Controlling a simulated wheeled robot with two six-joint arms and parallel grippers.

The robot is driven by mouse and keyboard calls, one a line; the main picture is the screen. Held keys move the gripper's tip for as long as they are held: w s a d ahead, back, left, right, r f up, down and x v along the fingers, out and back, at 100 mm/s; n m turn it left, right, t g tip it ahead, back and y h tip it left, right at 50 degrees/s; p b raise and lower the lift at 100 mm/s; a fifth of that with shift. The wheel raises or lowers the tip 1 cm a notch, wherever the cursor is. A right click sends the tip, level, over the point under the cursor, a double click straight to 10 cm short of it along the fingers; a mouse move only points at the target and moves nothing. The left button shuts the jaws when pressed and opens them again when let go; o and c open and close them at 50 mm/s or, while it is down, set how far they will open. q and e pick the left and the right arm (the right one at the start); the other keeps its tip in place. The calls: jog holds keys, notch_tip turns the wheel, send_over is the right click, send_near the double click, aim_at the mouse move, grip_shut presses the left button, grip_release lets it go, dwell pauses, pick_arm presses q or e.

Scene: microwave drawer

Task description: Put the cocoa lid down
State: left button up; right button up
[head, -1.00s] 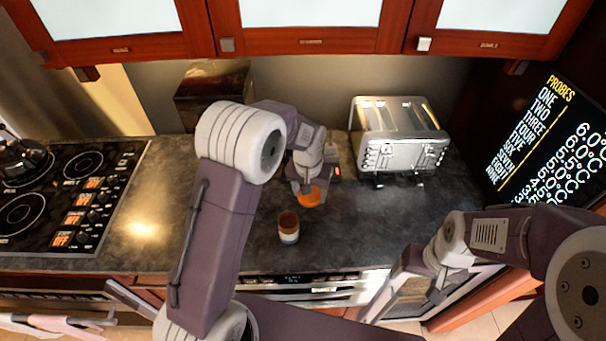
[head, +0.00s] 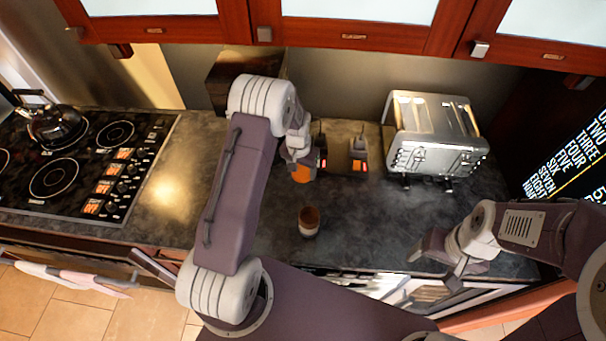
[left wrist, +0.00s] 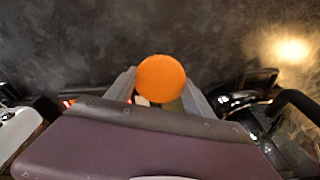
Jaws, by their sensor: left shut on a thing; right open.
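The orange cocoa lid (head: 303,174) is held at the tips of my left gripper (head: 301,163), behind and slightly left of the jar. In the left wrist view the round lid (left wrist: 160,78) sits between the two fingers, with dark worktop beyond it. I cannot tell whether the lid touches the worktop. The open cocoa jar (head: 309,222), white-banded with a brown inside, stands upright on the counter near its front edge. My right gripper (head: 440,260) is open and empty at the front right, by the counter's edge.
A silver toaster (head: 433,135) stands at the back right. Small dark items with orange parts (head: 358,152) stand behind the lid. A dark wooden box (head: 232,80) is at the back; the hob (head: 75,165) is left. The grey worktop (head: 375,215) right of the jar is clear.

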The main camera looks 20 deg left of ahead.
aim_at(302, 173)
pick_arm(q)
jog(key=shift+s, duration=0.1)
jog(key=shift+s+d+f+p, duration=0.15)
jog(key=shift+s+f+p, duration=0.1)
jog(key=shift+f+p, duration=0.05)
notch_tip(302, 173, down, 3)
jog(key=shift+r+p, duration=0.2)
jog(key=shift+p, duration=0.2)
jog(key=shift+w+f, duration=0.2)
jog(key=shift+f, duration=0.15)
jog(key=o, duration=1.3)
jog(key=shift+c, duration=0.2)
jog(key=o, duration=0.3)
jog(key=shift+s+r, duration=0.1)
jog(key=shift+s, duration=0.05)
jog(key=shift+r, duration=0.1)
